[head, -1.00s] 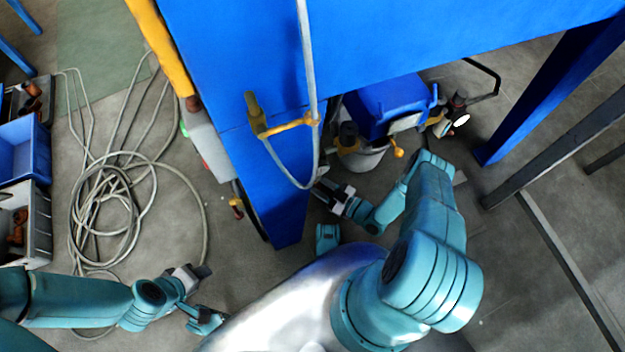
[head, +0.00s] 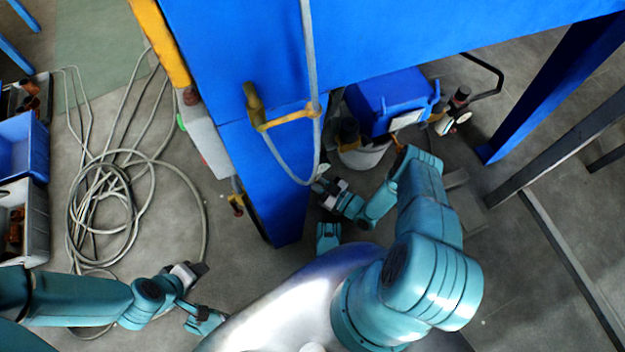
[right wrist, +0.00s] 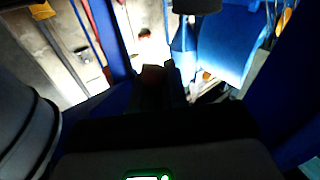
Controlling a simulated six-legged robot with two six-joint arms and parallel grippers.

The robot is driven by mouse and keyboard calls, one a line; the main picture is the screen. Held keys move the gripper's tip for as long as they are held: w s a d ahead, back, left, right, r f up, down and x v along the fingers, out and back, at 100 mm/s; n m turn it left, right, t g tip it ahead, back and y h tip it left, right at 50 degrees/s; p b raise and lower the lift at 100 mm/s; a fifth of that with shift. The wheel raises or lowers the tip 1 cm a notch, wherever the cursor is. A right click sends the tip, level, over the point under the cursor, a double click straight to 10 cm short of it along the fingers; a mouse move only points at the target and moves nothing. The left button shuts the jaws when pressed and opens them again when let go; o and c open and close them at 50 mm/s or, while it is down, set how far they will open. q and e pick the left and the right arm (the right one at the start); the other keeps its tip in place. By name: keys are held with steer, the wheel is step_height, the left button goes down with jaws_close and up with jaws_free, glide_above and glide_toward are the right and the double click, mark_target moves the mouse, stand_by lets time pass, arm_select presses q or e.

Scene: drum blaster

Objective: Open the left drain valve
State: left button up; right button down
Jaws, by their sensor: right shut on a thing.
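I cannot make out the valve body in the head view.
The blue cabinet (head: 230,60) fills the top, with a grey hose (head: 309,60) hanging down its front. Coiled hose (head: 110,200) and crates (head: 22,150) lie at left.

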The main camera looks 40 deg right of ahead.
steer(key=c, duration=1.2)
jaws_free()
steer(key=shift+c, duration=0.2)
steer(key=shift+s, duration=0.1)
arm_select(q)
steer(key=s+r+p, duration=0.1)
steer(key=r+p, duration=0.1)
steer(key=shift+s+d+r+g+p, duration=0.15)
steer(key=shift+s+d+g+p, duration=0.05)
steer(key=shift+s+g+p, duration=0.15)
arm_select(e)
steer(key=v, duration=1.6)
steer(key=shift+s, duration=0.15)
arm_select(q)
steer(key=shift+r, duration=0.15)
arm_select(e)
steer(key=shift+r, duration=0.1)
